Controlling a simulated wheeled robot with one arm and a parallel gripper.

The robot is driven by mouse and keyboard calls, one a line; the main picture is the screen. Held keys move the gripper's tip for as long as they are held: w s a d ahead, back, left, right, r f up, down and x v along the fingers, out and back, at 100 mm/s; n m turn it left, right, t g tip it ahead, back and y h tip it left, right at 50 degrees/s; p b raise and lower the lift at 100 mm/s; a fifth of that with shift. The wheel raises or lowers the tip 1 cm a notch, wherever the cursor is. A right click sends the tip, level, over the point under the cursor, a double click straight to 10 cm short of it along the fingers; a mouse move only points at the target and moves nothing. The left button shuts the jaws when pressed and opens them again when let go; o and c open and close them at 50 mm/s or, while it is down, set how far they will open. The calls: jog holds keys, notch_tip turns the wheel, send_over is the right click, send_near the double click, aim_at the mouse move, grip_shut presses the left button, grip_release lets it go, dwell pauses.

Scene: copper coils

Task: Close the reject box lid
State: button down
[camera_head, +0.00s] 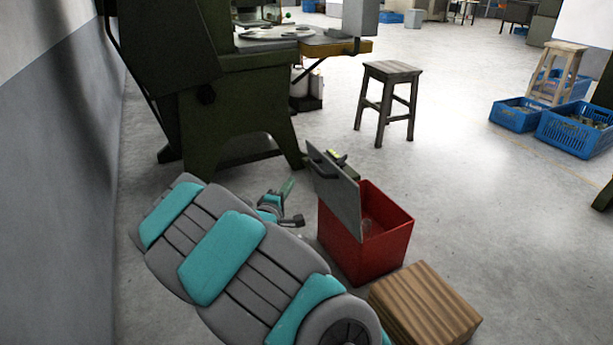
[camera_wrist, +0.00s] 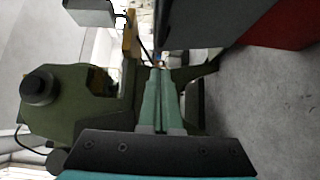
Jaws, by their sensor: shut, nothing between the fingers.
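The red reject box (camera_head: 378,248) stands on the floor right of my arm in the head view. Its grey lid (camera_head: 338,196) is open, standing steeply up on the box's left side, with a dark handle (camera_head: 322,166) on its outer face. My gripper (camera_head: 289,186) is left of the lid, apart from it, its teal fingers pointing up and away. In the wrist view my gripper (camera_wrist: 160,74) shows its fingers together and empty. The dark lid (camera_wrist: 195,25) fills the top there, and the red box wall (camera_wrist: 285,28) is at upper right.
A wooden block (camera_head: 425,303) sits close in front of the box. A green machine (camera_head: 235,110) stands behind my gripper, and a stool (camera_head: 390,90) stands beyond the box. Blue crates (camera_head: 572,138) lie at far right. The floor right of the box is clear.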

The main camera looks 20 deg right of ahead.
jog(key=w+d+b, duration=0.1)
jog(key=w+d, duration=0.2)
jog(key=d, duration=0.4)
jog(key=shift+w, duration=0.15)
dwell(0.3)
